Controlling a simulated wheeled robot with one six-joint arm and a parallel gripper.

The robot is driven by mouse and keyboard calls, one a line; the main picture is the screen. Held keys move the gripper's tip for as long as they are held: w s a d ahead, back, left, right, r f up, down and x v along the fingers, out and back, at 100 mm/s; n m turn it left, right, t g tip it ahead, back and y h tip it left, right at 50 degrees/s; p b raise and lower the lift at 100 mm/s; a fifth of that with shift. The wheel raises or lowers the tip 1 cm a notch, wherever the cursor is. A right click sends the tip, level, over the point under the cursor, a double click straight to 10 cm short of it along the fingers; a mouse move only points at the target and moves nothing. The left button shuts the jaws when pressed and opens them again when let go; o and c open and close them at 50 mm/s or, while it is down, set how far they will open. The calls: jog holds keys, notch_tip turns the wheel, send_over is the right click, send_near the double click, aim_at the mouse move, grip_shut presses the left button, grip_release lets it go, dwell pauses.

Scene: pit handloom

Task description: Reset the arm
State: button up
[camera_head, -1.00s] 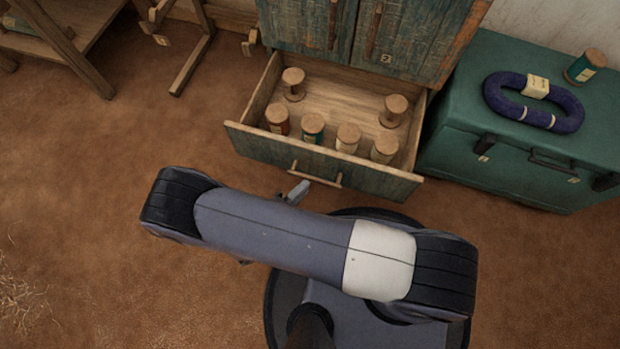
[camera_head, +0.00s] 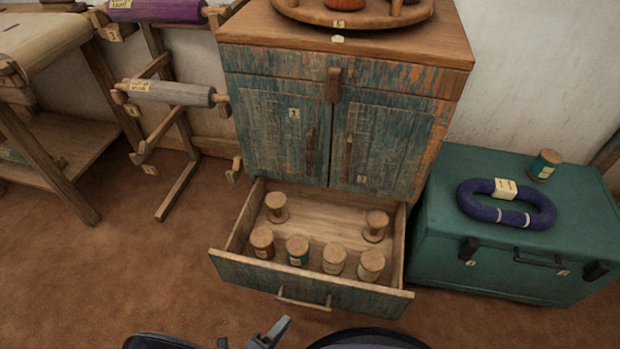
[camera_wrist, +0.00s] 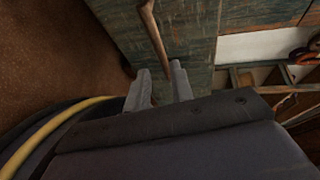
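My gripper (camera_wrist: 160,72) shows in the wrist view with its two grey fingers apart and nothing between them. A wooden handle (camera_wrist: 153,35) on a worn blue-green panel lies just beyond the fingertips; I see no grip on it. In the head view, part of my gripper (camera_head: 276,330) shows at the bottom edge, in front of and below the drawer handle (camera_head: 303,300). Most of my arm is out of that view. The drawer (camera_head: 305,279) is pulled out and holds several wooden-topped spools.
The cabinet (camera_head: 270,130) stands behind the drawer with its doors shut. A green trunk (camera_head: 500,265) stands to the right, bearing a blue yarn skein (camera_head: 475,207) and a spool (camera_head: 544,165). A wooden rack (camera_head: 176,150) stands left. Floor is clear at front left.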

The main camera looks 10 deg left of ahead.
aim_at(303, 302)
jog(key=b+x, duration=0.1)
jog(key=x, duration=0.7)
jog(key=shift+w+d+f, duration=0.1)
jog(key=shift+w+d, duration=0.15)
jog(key=shift+w, duration=0.35)
jog(key=shift+s, duration=0.1)
